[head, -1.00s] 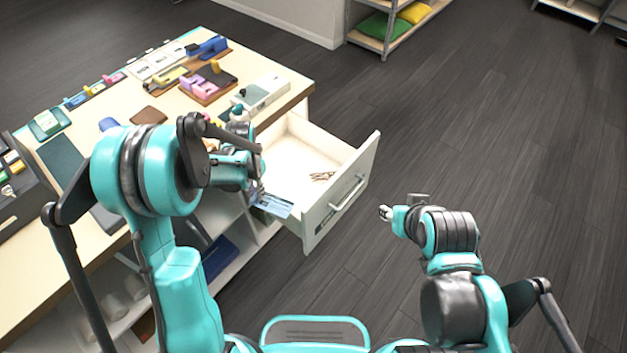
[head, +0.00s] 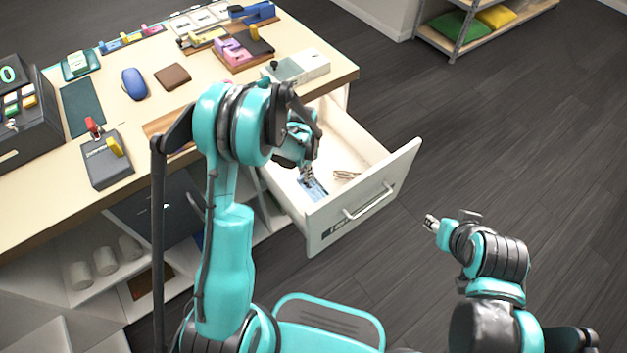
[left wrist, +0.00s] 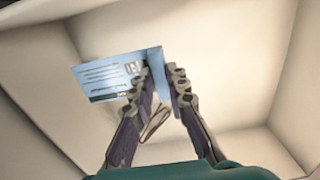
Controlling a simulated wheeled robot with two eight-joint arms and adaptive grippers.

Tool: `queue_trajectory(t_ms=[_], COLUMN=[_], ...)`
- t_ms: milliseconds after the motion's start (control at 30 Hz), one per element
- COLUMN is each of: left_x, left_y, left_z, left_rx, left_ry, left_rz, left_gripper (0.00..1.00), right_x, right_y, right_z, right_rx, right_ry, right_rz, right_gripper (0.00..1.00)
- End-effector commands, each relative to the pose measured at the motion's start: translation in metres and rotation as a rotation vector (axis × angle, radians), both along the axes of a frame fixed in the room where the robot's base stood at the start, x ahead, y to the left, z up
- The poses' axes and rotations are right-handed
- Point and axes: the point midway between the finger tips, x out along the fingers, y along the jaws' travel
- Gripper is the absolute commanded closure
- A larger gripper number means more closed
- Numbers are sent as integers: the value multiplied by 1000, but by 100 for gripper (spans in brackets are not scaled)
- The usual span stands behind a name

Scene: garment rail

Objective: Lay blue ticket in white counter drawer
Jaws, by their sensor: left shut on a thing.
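The blue ticket (head: 314,190) is a flat pale-blue card with dark print. My left gripper (head: 308,174) is shut on it and holds it inside the open white counter drawer (head: 378,194). In the left wrist view the ticket (left wrist: 105,78) sticks out to the left of the fingertips (left wrist: 162,72), with the drawer's pale inside (left wrist: 235,95) around it. I cannot tell whether the ticket touches the drawer floor. My right gripper (head: 432,223) hangs to the right of the drawer, over the floor; its jaw opening is too small to read.
A small brown item (head: 347,175) lies in the drawer near the ticket. The counter top (head: 110,200) holds a card terminal (head: 105,160), a blue mouse (head: 134,83), a brown wallet-like item (head: 172,76) and a white box (head: 300,67). The floor on the right is clear.

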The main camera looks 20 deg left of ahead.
Motion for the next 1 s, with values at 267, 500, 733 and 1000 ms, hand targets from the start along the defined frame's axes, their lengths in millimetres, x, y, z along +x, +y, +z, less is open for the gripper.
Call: queue_trajectory(t_ms=[267, 500, 733, 1000], left_x=[0, 0, 0, 0], left_y=[0, 0, 0, 0], left_z=[-50, -82, -85, -87], left_rx=[0, 0, 0, 0], left_ry=[0, 0, 0, 0], left_rz=[1, 1, 1, 1], left_gripper=[97, 97, 97, 65], right_x=[0, 0, 0, 0], right_y=[0, 0, 0, 0], right_z=[-23, -37, -37, -37], right_rx=[0, 0, 0, 0], right_ry=[0, 0, 0, 0], right_rz=[0, 0, 0, 0], right_gripper=[60, 60, 60, 60])
